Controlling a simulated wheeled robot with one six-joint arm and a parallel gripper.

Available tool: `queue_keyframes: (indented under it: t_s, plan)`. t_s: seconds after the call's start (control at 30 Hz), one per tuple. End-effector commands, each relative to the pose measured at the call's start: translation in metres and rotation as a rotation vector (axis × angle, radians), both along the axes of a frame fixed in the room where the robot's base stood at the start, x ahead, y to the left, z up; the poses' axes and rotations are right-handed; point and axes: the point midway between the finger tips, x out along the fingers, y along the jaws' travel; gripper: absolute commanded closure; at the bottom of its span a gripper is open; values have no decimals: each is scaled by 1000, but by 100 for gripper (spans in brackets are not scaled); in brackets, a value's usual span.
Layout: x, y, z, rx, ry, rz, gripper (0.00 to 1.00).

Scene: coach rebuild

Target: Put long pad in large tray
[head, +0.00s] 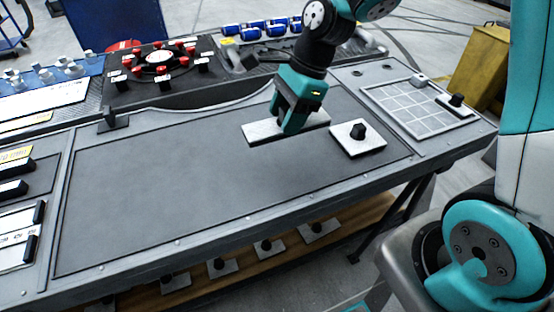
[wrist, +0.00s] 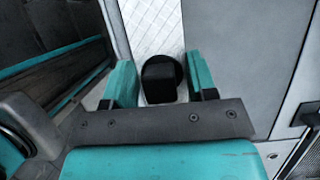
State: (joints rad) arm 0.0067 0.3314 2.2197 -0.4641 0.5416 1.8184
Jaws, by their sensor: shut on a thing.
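The long pad (head: 262,132) is a pale oblong plate over the right part of the bench's dark work surface. It also shows in the wrist view (wrist: 150,22), with a quilted face and a black round knob. My gripper (head: 291,128) is shut on this knob, with one teal finger on each side in the wrist view (wrist: 160,82). The gripper hides part of the pad. I cannot tell whether the pad touches the surface. A pale gridded panel (head: 408,108) lies to the right; I cannot tell whether it is the large tray.
A small square pad (head: 343,141) with a black knob lies right of the long pad. Another knobbed pad (head: 455,107) sits at the gridded panel's right edge. Behind are a dark board (head: 130,92) with red knobs and several blue cylinders (head: 252,31). The work surface's left side is clear.

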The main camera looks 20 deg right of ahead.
Motion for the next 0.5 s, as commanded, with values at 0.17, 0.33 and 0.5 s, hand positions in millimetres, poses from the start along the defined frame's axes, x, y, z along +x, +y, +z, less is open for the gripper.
queue_keyframes:
  t_s: [0.17, 0.33, 0.5]
  plan:
    - [-1, 0, -52, -1, 7, 1, 72]
    - [0, 0, -81, -1, 1, 2, 72]
    - [0, 0, -95, -1, 1, 2, 72]
